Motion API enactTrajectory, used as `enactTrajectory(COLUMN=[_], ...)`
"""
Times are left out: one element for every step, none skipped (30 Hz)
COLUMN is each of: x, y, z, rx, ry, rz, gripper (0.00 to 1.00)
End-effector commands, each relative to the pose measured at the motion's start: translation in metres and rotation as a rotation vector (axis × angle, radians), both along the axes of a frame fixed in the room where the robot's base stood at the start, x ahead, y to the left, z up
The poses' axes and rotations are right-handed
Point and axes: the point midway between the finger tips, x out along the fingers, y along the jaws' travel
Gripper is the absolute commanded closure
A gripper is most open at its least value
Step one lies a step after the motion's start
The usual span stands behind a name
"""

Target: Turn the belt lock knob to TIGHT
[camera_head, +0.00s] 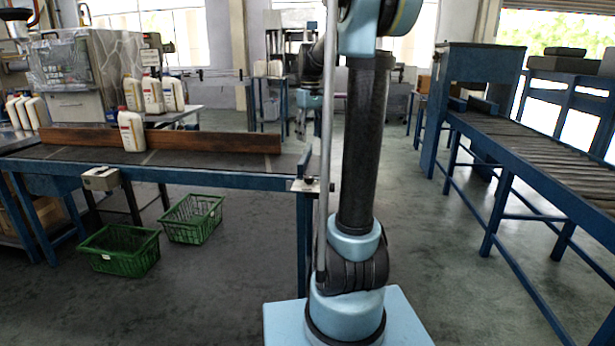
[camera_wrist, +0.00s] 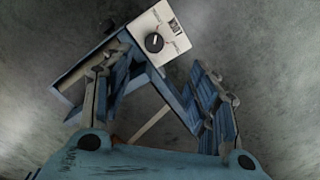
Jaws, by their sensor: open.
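The belt lock knob is a round black knob (camera_wrist: 154,43) with a pale pointer line, on a white panel (camera_wrist: 178,52) with small black lettering and a dark marking; the lettering is too small to read. In the head view the panel (camera_head: 305,186) sits at the right end of the conveyor belt (camera_head: 215,165), with the knob tiny on it. In the wrist view my gripper (camera_wrist: 161,78) is open, its two fingers spread left and right below the panel. Nothing is between the fingers but the blue belt frame and floor behind. The knob is beyond the fingertips, apart from them.
A white bottle (camera_head: 131,130) stands on the belt by a brown guide board (camera_head: 190,141). A grey box (camera_head: 100,179) hangs on the belt's front rail. Green baskets (camera_head: 120,250) (camera_head: 192,218) lie on the floor. A roller conveyor (camera_head: 540,150) is at right. Floor between is clear.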

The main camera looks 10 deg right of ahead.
Motion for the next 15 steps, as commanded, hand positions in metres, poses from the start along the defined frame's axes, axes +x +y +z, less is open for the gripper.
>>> enactTrajectory(x=[0.009,0.013,0.017,0.019,0.021,0.022,0.023,0.024,0.024,0.024,0.024,0.024,0.024,0.024,0.024], y=[0.000,0.000,0.000,0.000,0.000,0.000,0.000,0.000,0.000,0.000,0.000,0.000,0.000,0.000,0.000], z=[0.001,0.001,0.001,0.002,0.002,0.001,0.000,-0.002,-0.005,-0.007,-0.011,-0.016,-0.020,-0.025,-0.032], rx=[0.000,0.000,0.000,0.000,0.000,0.000,0.000,0.000,0.000,0.000,0.000,0.000,0.000,0.000,0.000], ry=[0.004,0.006,0.008,0.009,0.010,0.010,0.011,0.011,0.011,0.011,0.011,0.011,0.011,0.011,0.011], rz=[0.008,0.012,0.017,0.020,0.023,0.025,0.026,0.027,0.027,0.027,0.027,0.027,0.027,0.027,0.027], gripper=[0.46,0.46,0.46,0.46,0.46,0.46,0.46,0.46,0.46,0.46,0.46,0.46,0.46,0.46,0.46])
